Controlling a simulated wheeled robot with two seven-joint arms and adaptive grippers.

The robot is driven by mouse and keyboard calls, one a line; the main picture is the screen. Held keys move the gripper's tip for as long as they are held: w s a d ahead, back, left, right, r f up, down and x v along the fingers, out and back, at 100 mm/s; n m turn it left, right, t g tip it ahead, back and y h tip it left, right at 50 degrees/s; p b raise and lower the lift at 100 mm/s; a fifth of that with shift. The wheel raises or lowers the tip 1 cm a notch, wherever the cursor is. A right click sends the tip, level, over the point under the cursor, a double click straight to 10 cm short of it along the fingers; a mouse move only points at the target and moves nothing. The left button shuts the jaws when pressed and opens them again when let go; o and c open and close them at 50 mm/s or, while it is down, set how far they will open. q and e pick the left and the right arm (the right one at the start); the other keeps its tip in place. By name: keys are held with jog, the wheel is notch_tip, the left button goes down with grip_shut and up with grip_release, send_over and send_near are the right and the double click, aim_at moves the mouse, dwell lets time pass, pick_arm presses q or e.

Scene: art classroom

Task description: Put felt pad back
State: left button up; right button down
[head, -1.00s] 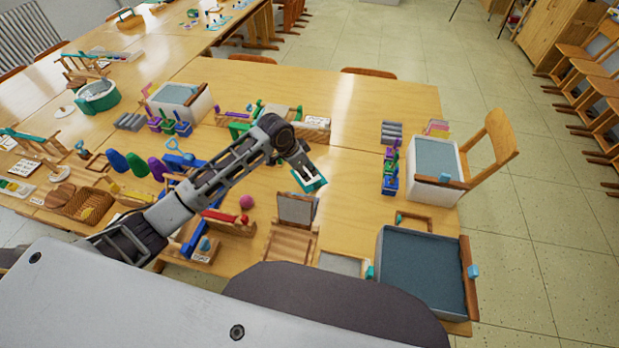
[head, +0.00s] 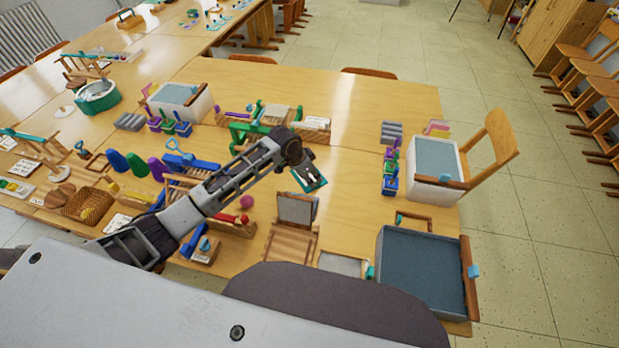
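My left gripper (head: 311,181) hangs over the table's middle, pointing down, just above and behind a small wooden stand (head: 290,245). Teal edging shows at its fingertips; I cannot tell whether this is part of the fingers or a thin piece between them. A grey flat panel (head: 297,208) stands tilted at the back of the slatted stand, apart from the gripper in the picture. I cannot tell for sure which item is the felt pad. My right gripper is not in view.
A large tray with a dark blue-grey bed (head: 420,272) stands at the front right, a smaller white box (head: 437,160) behind it. Blue and wooden tools (head: 190,162) crowd the left. A red ball (head: 246,202) lies near the stand. The table's back right (head: 370,105) is clear.

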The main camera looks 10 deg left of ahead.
aim_at(316, 183)
pick_arm(q)
jog(key=shift+x, duration=2.45)
jog(key=shift+d, duration=0.15)
jog(key=shift+c, duration=0.2)
grip_shut()
